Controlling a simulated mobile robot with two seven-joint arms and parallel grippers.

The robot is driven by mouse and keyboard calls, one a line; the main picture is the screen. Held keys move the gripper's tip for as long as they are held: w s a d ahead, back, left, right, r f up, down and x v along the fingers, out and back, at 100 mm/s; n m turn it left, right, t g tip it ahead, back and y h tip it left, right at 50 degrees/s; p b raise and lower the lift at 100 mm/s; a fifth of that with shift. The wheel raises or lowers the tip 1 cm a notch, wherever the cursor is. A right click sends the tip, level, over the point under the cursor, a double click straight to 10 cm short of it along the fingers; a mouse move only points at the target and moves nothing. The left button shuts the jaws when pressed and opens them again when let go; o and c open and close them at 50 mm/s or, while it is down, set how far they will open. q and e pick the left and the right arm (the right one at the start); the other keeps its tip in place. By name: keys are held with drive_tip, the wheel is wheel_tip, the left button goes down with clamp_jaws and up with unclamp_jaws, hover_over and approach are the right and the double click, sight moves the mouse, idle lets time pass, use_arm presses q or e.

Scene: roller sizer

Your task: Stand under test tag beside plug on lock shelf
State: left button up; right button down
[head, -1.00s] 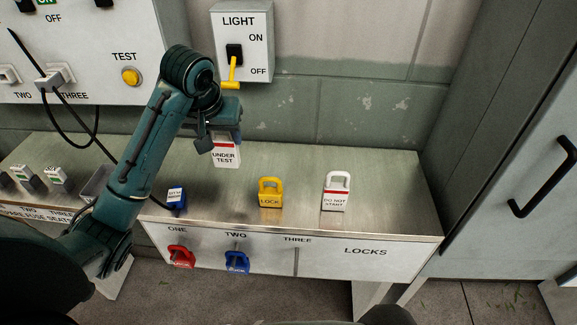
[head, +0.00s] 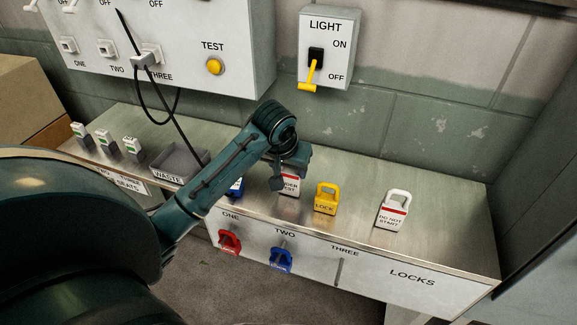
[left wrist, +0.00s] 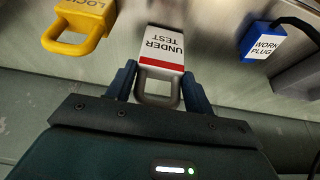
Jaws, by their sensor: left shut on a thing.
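The under test tag (head: 289,186) is a white block with a red band and a grey loop handle. My left gripper (head: 288,165) is shut on its loop, which shows between the fingers in the left wrist view (left wrist: 159,90). The tag is over the lock shelf (head: 345,178), between the blue work plug and the yellow lock; whether it touches the shelf I cannot tell. The blue work plug (head: 236,187) is partly hidden behind my arm in the head view and shows at the right in the left wrist view (left wrist: 264,42). My right gripper is not in view.
A yellow lock (head: 326,200) and a white do-not-start tag (head: 392,211) stand on the shelf to the right. A waste tray (head: 178,160) is left of the plug. Red (head: 229,242) and blue (head: 281,260) locks hang on the front. The shelf's right end is clear.

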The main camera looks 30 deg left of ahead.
use_arm(q)
drive_tip(key=shift+f, duration=0.1)
drive_tip(key=o, duration=1)
drive_tip(key=v, duration=1.2)
drive_tip(key=shift+s+d, duration=0.1)
